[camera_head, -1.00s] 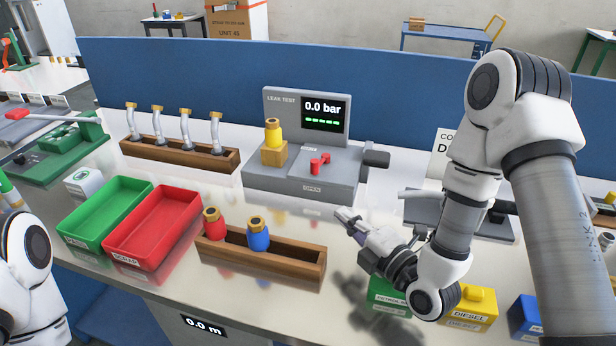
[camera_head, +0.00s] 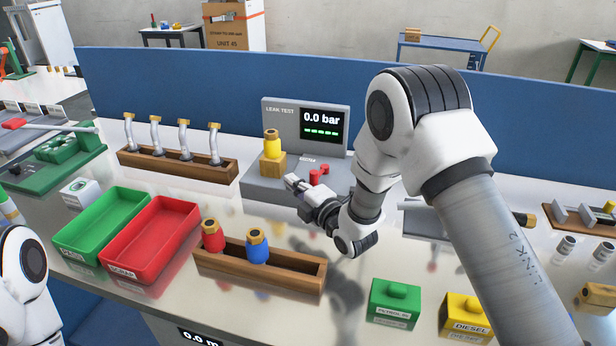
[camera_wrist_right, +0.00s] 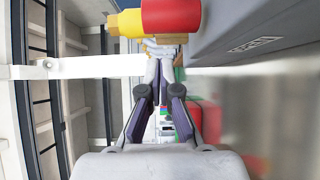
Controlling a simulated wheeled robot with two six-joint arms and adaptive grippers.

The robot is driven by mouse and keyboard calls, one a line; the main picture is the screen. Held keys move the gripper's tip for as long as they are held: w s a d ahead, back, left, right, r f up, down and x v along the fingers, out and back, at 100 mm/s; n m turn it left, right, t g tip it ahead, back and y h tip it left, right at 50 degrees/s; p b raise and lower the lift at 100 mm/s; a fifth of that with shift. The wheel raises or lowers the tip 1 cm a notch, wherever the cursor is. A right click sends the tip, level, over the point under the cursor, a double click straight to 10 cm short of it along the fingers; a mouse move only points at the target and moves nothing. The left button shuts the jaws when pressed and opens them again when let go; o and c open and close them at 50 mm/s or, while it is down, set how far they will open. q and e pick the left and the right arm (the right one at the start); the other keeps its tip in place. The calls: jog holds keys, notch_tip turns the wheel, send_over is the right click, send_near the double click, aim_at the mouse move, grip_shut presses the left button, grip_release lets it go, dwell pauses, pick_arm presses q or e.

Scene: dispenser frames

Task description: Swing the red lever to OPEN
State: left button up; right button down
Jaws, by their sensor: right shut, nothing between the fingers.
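The red lever (camera_head: 318,174) sits on top of the grey leak tester (camera_head: 262,190), whose display reads 0.0 bar. My right gripper (camera_head: 292,182) is shut and empty, just left of the lever and in front of it, over the tester's front part. The gripper and wrist hide the tester's front label in the head view. In the right wrist view the shut fingertips (camera_wrist_right: 160,50) lie just below a large red part (camera_wrist_right: 171,16), which looks like the lever. I cannot tell whether they touch. My left gripper is out of view.
A wooden rack (camera_head: 305,280) with a red and a blue bottle stands in front. Red (camera_head: 118,268) and green (camera_head: 68,243) trays lie left.

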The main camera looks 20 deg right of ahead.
aim_at(317, 183)
jog(key=d, duration=0.3)
jog(key=shift+s+d, duration=0.2)
jog(key=shift+d, duration=0.05)
jog(key=shift+f, duration=0.1)
jog(key=shift+s+d+f+b, duration=0.1)
jog(key=shift+s+d+b, duration=0.55)
jog(key=shift+d, duration=0.15)
jog(key=shift+s+r, duration=0.1)
jog(key=shift+r, duration=0.15)
